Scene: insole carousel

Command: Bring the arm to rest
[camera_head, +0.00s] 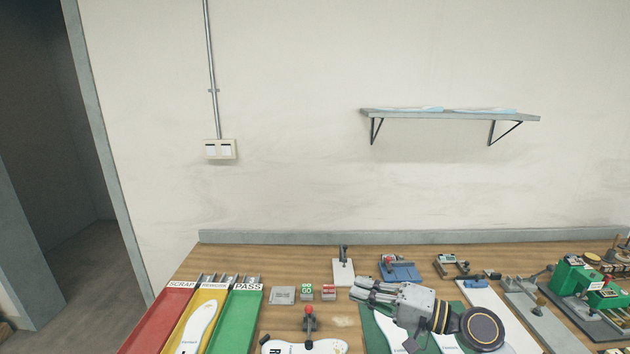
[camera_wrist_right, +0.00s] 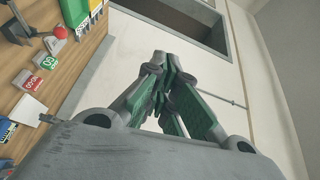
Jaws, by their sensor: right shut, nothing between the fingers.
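My right gripper (camera_head: 362,290) is above the wooden bench in the head view, its fingers pointing left. It is shut and empty. In the right wrist view its green-padded fingers (camera_wrist_right: 168,75) come together with nothing between them. My right arm partly hides a green mat (camera_head: 374,325) and the white insoles on it. My left gripper does not show in either view.
The wooden bench (camera_head: 262,262) holds a red SCRAP tray (camera_head: 160,318), a yellow tray (camera_head: 190,312) with a white insole, and a green PASS tray (camera_head: 238,318). A red-knobbed lever (camera_head: 309,322) stands left of my gripper. Green machines (camera_head: 578,275) stand at the right.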

